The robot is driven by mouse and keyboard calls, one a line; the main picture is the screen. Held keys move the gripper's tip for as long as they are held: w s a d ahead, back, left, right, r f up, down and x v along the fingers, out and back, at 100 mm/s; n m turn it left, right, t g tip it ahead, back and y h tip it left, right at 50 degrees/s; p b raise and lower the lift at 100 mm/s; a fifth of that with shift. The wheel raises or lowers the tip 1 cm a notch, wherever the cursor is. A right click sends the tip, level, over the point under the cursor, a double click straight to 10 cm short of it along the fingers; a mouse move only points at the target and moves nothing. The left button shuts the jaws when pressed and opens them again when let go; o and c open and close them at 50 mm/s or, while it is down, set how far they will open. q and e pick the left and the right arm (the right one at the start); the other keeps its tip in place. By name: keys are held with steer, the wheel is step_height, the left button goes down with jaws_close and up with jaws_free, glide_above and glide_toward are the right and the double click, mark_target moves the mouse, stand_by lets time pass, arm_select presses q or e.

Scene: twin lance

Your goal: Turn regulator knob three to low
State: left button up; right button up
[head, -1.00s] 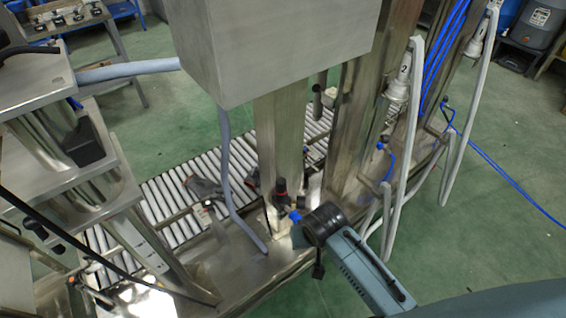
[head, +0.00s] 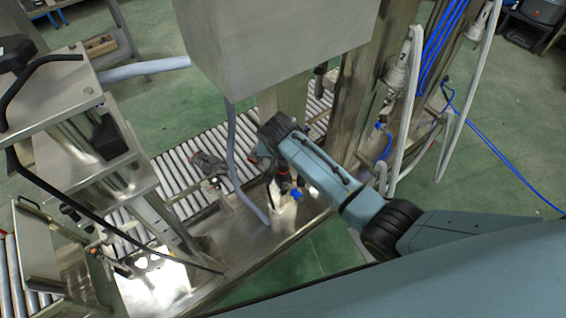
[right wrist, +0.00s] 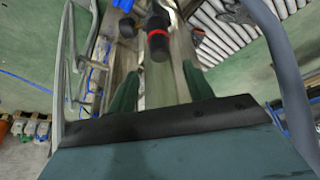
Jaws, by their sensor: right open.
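A regulator with a black knob and a red ring (head: 282,171) stands low on the metal frame beside a blue fitting. I cannot read a number on it. In the right wrist view the black knob with its red ring (right wrist: 158,43) lies ahead of the fingers, near the middle. My right gripper (right wrist: 161,88) is open, its two green fingers apart with nothing between them. In the head view my right arm reaches in from the right, its wrist just above the regulator; the fingers are mostly hidden there. My left gripper is not in view.
A large steel box (head: 275,45) hangs above the regulator. A grey hose (head: 234,160) runs down to its left, near a roller conveyor (head: 185,165). A white lance hose (head: 412,110) and blue tubes (head: 437,50) are at the right. Green floor is open beyond.

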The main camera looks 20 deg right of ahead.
mark_target(283, 163)
steer(key=b+x, duration=0.2)
steer(key=x, duration=0.4)
steer(key=shift+w+f, duration=0.15)
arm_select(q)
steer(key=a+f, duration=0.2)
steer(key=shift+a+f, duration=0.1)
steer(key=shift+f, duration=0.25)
